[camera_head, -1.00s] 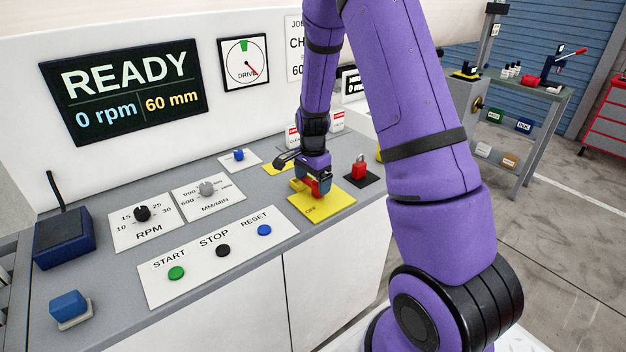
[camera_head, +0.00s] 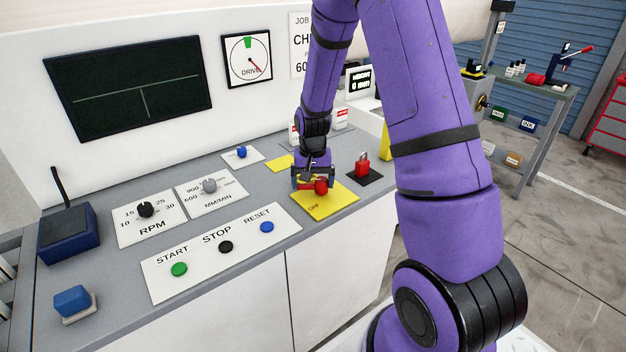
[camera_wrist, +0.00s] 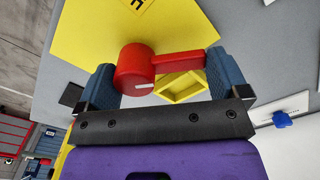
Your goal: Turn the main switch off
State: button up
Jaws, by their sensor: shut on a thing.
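The main switch is a red rotary handle (camera_head: 321,187) on a yellow plate (camera_head: 338,197) with an OFF label near its front edge. In the wrist view the switch shows as a round red knob (camera_wrist: 134,68) with a white mark and a red bar (camera_wrist: 180,62) reaching right. My gripper (camera_head: 312,184) is down at the switch. In the wrist view its blue fingers (camera_wrist: 160,78) stand either side of the red handle, one by the knob and one by the bar's end. A yellow hollow square (camera_wrist: 178,88) lies under the bar.
The wall display (camera_head: 130,88) is dark. A red padlock (camera_head: 362,165) stands on a black pad right of the switch.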

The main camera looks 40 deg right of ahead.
jog(key=n, duration=0.3)
jog(key=shift+s+a+n, duration=0.15)
jog(key=shift+s+n, duration=0.35)
jog(key=shift+n, duration=0.65)
jog(key=shift+s+n, duration=0.15)
jog(key=shift+n, duration=0.7)
jog(key=o, duration=0.6)
jog(key=shift+r, duration=0.1)
notch_tip(320, 180, up, 11)
jog(key=shift+f, duration=0.15)
jog(key=shift+a, duration=0.1)
